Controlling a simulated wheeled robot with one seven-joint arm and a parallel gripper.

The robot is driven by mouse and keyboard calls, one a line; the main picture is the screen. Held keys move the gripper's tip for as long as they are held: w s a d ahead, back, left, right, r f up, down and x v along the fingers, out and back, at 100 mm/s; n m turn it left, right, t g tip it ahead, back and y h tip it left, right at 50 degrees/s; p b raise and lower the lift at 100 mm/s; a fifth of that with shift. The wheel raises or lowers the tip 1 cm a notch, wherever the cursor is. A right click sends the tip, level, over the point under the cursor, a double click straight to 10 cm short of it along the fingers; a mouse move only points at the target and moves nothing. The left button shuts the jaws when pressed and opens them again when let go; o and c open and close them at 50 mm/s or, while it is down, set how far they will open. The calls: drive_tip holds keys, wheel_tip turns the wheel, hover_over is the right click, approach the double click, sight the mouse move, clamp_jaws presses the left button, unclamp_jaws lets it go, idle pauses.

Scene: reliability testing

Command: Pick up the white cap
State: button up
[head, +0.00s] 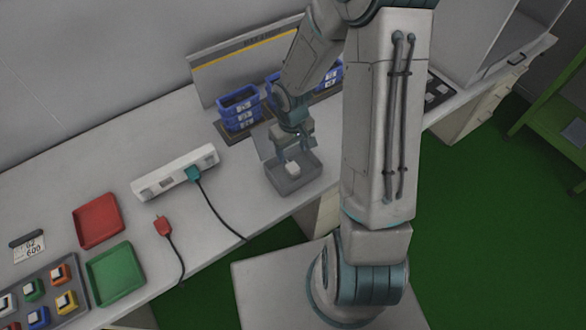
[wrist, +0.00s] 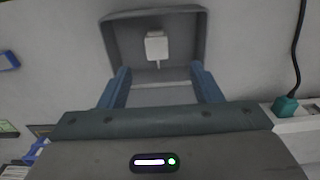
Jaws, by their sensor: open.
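The white cap (head: 292,169) lies inside an open grey box (head: 284,188) on the white table, below my gripper. In the wrist view the white cap (wrist: 156,46) sits inside the grey box (wrist: 205,40), with a thin pale piece pointing down from it. My gripper (head: 290,146) hangs over the box, pointing down. In the wrist view my gripper (wrist: 160,75) has its two blue fingers spread wide apart, with nothing between them. The cap is beyond the fingertips and apart from them.
Blue bins (head: 240,108) stand behind the box near a grey panel. A power strip (head: 175,172) with a teal plug (head: 193,174) and black cable lies to the left. Red (head: 98,220) and green (head: 116,273) trays sit farther left, near a red plug (head: 162,225).

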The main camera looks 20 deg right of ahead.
hover_over(293, 167)
drive_tip(key=f, duration=0.4)
drive_tip(key=shift+s+a+f, duration=0.15)
drive_tip(key=shift+s+a, duration=0.05)
drive_tip(key=shift+s, duration=0.1)
drive_tip(key=shift+w+d+f+p, duration=0.1)
drive_tip(key=shift+w+f+p, duration=0.05)
drive_tip(key=shift+f, duration=1.2)
drive_tip(key=shift+w+d+f+p, duration=0.1)
drive_tip(key=shift+f+p, duration=0.05)
drive_tip(key=shift+f, duration=1.15)
drive_tip(key=c, duration=1.1)
